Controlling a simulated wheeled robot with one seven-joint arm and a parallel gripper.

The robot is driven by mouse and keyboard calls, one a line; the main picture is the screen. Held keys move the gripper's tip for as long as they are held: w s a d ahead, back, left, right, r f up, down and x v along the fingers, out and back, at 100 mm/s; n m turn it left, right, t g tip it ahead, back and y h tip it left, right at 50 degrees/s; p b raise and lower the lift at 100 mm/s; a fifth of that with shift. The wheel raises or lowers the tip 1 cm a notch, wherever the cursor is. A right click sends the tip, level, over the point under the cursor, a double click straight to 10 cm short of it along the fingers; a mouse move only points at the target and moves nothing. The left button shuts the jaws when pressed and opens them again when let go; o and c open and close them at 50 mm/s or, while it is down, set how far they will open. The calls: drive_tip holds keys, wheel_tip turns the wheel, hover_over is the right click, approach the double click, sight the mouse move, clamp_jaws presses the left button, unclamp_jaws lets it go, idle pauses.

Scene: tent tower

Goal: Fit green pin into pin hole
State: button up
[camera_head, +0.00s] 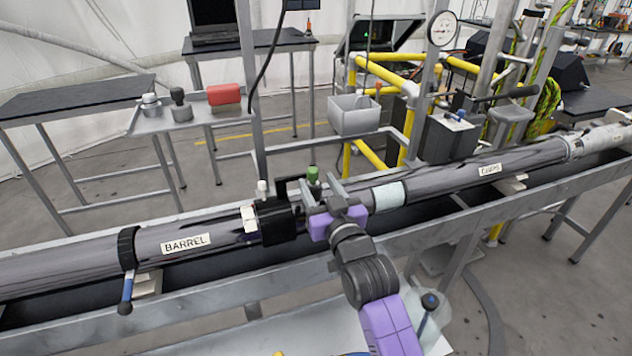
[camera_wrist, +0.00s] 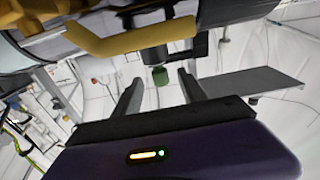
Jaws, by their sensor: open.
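The green pin (camera_head: 313,175) stands near the black collar (camera_head: 277,219) on the barrel tube. In the wrist view the green pin (camera_wrist: 160,77) appears between the two fingertips, with a gap on each side. Neither finger visibly touches the pin. The pin's lower end is hidden in the head view, so I cannot tell how it is seated. The pin hole cannot be made out.
The long tube labelled BARREL (camera_head: 188,244) lies in a metal trough. A white-topped pin (camera_head: 262,187) stands left of the collar. A blue-handled clamp (camera_head: 126,293) hangs at the left. A yellow-brown bar (camera_wrist: 125,38) lies close above the fingers in the wrist view.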

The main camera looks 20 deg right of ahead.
drive_tip(key=s, duration=0.5)
drive_tip(key=shift+f+b, duration=0.2)
drive_tip(key=shift+b, duration=0.1)
drive_tip(key=shift+s, duration=0.4)
drive_tip(key=shift+r, duration=0.25)
drive_tip(key=s+f+g, duration=0.1)
drive_tip(key=s+f, duration=0.2)
drive_tip(key=s, duration=1.2)
drive_tip(key=s+f+g, duration=0.1)
drive_tip(key=s+f, duration=0.2)
drive_tip(key=s, duration=1.2)
drive_tip(key=s+f+g, duration=0.1)
drive_tip(key=s+f, duration=0.2)
drive_tip(key=s, duration=1.2)
drive_tip(key=shift+f+g, duration=0.3)
drive_tip(key=shift+g, duration=0.1)
drive_tip(key=shift+c, duration=0.2)
